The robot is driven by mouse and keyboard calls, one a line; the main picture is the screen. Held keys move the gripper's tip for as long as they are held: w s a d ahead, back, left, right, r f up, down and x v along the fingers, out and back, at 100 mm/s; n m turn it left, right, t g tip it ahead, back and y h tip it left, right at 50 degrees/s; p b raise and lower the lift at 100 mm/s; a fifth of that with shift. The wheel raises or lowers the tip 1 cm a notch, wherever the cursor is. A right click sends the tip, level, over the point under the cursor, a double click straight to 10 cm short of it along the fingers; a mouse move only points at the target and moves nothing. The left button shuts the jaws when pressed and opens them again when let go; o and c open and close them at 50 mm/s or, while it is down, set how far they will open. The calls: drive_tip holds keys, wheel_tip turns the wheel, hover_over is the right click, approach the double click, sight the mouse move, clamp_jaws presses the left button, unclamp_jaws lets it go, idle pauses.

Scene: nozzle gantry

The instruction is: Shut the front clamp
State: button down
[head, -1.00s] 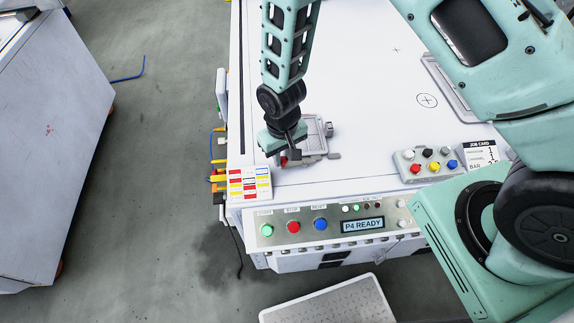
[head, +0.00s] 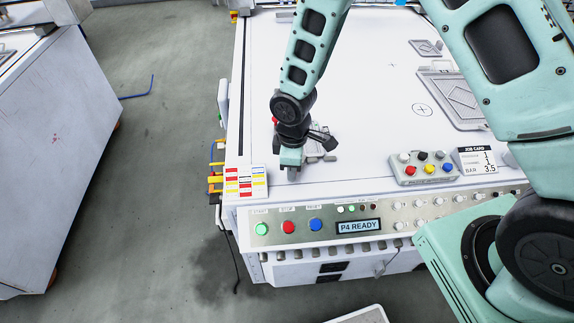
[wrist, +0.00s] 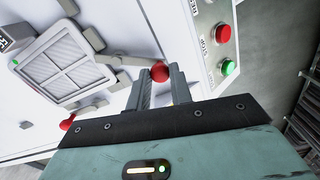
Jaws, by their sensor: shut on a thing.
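The front clamp shows in the wrist view as a grey lever (wrist: 125,60) ending in a red ball knob (wrist: 160,72). My gripper (wrist: 161,82) has its two fingers shut on that knob, one on each side. In the head view my gripper (head: 291,172) points down at the front left of the white table, and it hides the front clamp's knob. The grey fixture (head: 317,149) stands just behind and right of it. In the wrist view a ribbed square part (wrist: 58,66) lies in the fixture. Whether the clamp arm presses on it, I cannot tell.
A second red knob (head: 275,121) is behind my gripper. The front panel carries green, red and blue buttons (head: 289,228) and a "P4 READY" display (head: 358,227). A colour chart (head: 245,182) lies at the front left corner, a button box (head: 424,168) to the right. The table's middle is clear.

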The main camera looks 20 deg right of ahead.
drive_tip(key=n, duration=0.1)
drive_tip(key=d+n, duration=0.1)
drive_tip(key=shift+s+d+n, duration=0.15)
drive_tip(key=shift+s+n, duration=0.25)
drive_tip(key=shift+s+d+n, duration=0.15)
drive_tip(key=shift+d+n, duration=0.25)
drive_tip(key=shift+n, duration=0.4)
drive_tip(key=shift+s+d+n, duration=0.1)
drive_tip(key=shift+d+n, duration=0.25)
drive_tip(key=shift+n, duration=0.45)
drive_tip(key=c, duration=1.3)
unclamp_jaws()
drive_tip(key=shift+d, duration=0.1)
drive_tip(key=shift+o, duration=0.2)
drive_tip(key=shift+r, duration=0.1)
wheel_tip(320, 180, up, 17)
drive_tip(key=shift+r, duration=0.15)
